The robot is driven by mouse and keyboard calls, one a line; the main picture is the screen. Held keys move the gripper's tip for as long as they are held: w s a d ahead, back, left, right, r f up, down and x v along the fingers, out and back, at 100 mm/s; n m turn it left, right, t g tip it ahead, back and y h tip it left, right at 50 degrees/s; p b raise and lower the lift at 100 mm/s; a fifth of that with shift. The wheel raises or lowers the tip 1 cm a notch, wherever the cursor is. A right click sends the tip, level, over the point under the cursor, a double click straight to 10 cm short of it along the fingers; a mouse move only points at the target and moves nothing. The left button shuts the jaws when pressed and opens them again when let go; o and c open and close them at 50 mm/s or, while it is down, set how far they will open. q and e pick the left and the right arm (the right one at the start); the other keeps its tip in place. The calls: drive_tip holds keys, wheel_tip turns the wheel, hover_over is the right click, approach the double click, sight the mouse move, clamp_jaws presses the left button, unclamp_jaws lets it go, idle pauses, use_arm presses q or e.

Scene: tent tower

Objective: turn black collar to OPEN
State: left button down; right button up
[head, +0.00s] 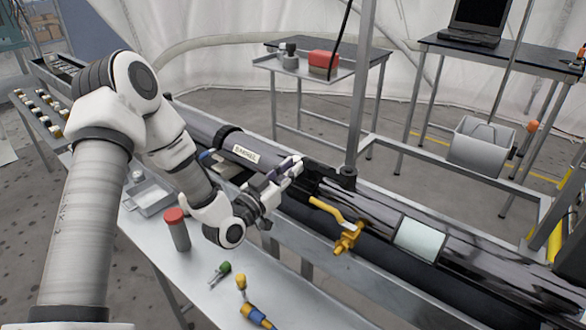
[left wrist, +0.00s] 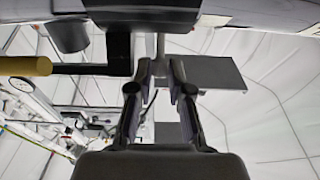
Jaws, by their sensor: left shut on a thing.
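The long dark tube (head: 375,210) lies across the bench, with a white label reading BARREL (head: 245,153). The black collar (head: 315,178) sits around the tube just right of my left gripper (head: 287,172). My left gripper's fingertips are at the collar's near side and shut on it; the fingers hide the exact contact. In the left wrist view, the two fingers (left wrist: 160,85) point up at a dark block of the collar (left wrist: 165,18). No OPEN marking is readable on the collar. My right gripper is in neither view.
A brass valve with a yellow handle (head: 345,237) is right of the collar. A grey upright post (head: 358,95) rises behind it.

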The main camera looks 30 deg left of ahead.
use_arm(q)
drive_tip(key=shift+s+f, duration=0.2)
drive_tip(key=shift+f, duration=0.15)
drive_tip(key=c, duration=1.3)
unclamp_jaws()
drive_tip(key=shift+w, duration=0.1)
drive_tip(key=shift+c, duration=0.2)
drive_tip(key=shift+w, duration=0.15)
drive_tip(key=s+a+f, duration=0.1)
drive_tip(key=s, duration=1.1)
drive_tip(key=shift+a+f, duration=0.3)
